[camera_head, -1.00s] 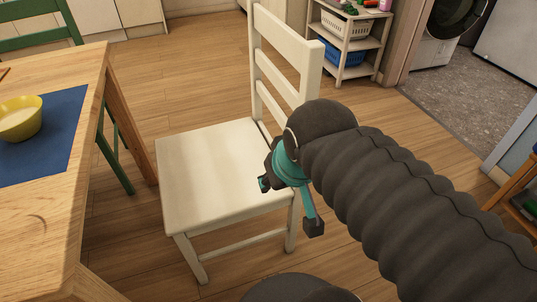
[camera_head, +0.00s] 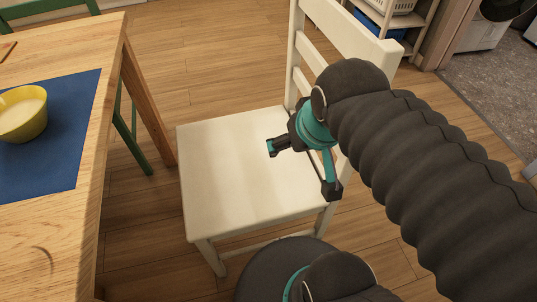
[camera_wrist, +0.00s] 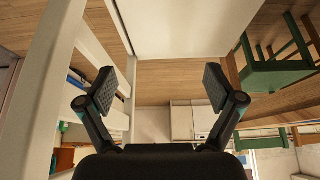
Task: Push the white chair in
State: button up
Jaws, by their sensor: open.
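The white chair (camera_head: 235,165) stands in the middle of the head view, its seat facing the table on the left and its slatted backrest (camera_head: 345,40) on the right. The wooden table (camera_head: 75,215) is apart from the seat, with a strip of floor between them. My gripper (camera_head: 302,168) is open and empty, over the right rear part of the seat by the backrest. In the wrist view my gripper (camera_wrist: 158,90) has its fingers spread wide, with the white seat (camera_wrist: 185,25) above and a white backrest post (camera_wrist: 45,90) at left. Whether it touches the chair is unclear.
A yellow bowl (camera_head: 22,114) sits on a blue placemat (camera_head: 60,150) on the table. A green chair (camera_head: 125,130) stands behind the table. A shelf (camera_head: 420,25) with baskets is at the back right. Wooden floor (camera_head: 200,60) behind the chair is clear.

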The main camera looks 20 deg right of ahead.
aim_at(230, 186)
jog(key=k, duration=1)
jog(key=z, duration=2.05)
jog(key=i, duration=1.55)
jog(key=u, duration=1.6)
